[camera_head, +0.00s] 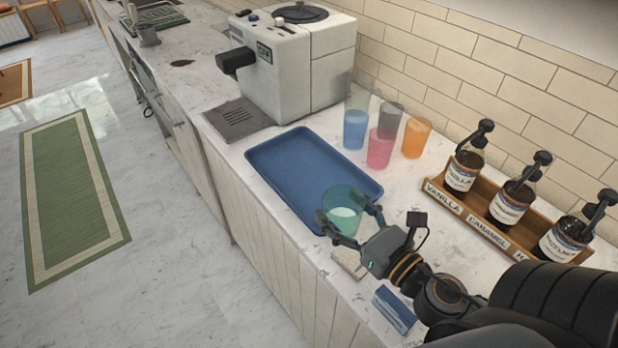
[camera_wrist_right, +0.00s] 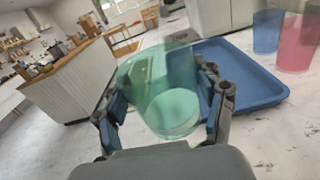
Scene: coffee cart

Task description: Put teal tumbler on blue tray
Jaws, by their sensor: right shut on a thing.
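The teal tumbler (camera_head: 343,207) is see-through and stands near the front right corner of the blue tray (camera_head: 290,178) in the head view. My right gripper (camera_head: 345,220) is shut on the tumbler, with a finger on either side of it. In the right wrist view the tumbler (camera_wrist_right: 165,95) sits tilted in the picture between the two fingers (camera_wrist_right: 163,110), and the blue tray (camera_wrist_right: 240,72) is just beyond it. I cannot tell whether the tumbler's base touches the tray or the counter. The tray is otherwise empty. My left gripper is not in view.
Blue (camera_head: 355,128), pink (camera_head: 380,148) and orange (camera_head: 416,137) tumblers stand behind the tray. A syrup rack (camera_head: 480,222) with bottles is at the right, and a coffee machine (camera_head: 290,70) at the back. A blue box (camera_head: 394,308) lies near the counter's front edge.

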